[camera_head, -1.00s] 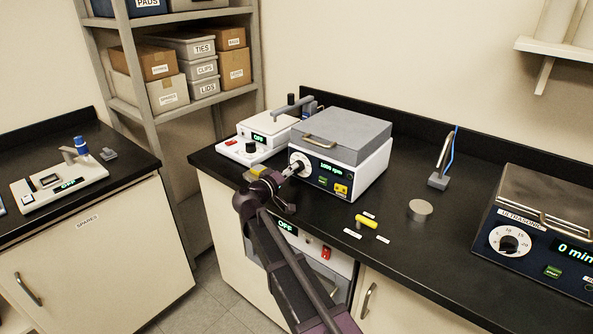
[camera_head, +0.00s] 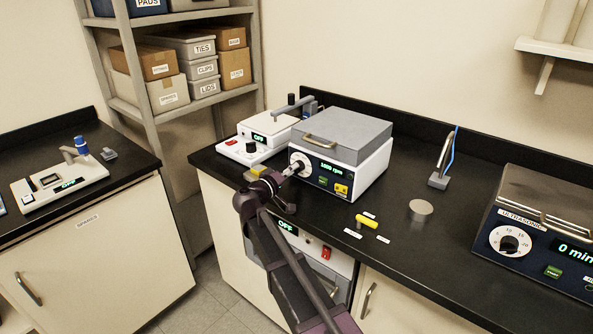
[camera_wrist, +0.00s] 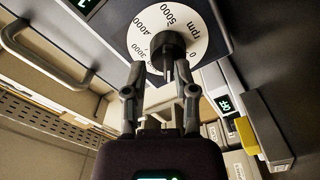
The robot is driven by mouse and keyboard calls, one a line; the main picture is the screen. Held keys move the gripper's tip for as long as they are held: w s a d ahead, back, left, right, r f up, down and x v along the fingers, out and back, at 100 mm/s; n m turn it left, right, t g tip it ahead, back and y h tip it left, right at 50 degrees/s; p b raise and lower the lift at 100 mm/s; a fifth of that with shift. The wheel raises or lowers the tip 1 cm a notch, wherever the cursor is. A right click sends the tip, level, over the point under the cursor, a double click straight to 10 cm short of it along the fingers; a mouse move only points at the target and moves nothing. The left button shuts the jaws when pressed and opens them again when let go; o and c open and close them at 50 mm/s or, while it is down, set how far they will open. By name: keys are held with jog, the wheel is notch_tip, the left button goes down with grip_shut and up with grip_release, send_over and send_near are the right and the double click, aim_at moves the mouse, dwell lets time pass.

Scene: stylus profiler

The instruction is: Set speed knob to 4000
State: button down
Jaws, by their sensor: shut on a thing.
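The speed knob is a black knob (camera_wrist: 168,48) on a white dial marked "rpm" (camera_wrist: 195,30), with 4000 and 5000 legible in the wrist view. The dial is on the front of a white and dark blue device with a grey lid (camera_head: 345,135). Its green display (camera_head: 331,166) appears to read 1000 rpm. My gripper (camera_wrist: 162,72) is shut on the knob, with one finger on each side of it. In the head view my gripper (camera_head: 284,176) is at the dial and hides part of it.
A smaller white device (camera_head: 265,135) reading OFF stands to the left. An ultrasonic bath (camera_head: 535,240) stands at the far right.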

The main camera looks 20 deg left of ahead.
jog(key=m, duration=1.9)
jog(key=shift+s+d+f, duration=0.1)
jog(key=shift+s+f, duration=0.1)
jog(key=shift+f, duration=0.15)
jog(key=m, duration=0.4)
jog(key=shift+m, duration=2)
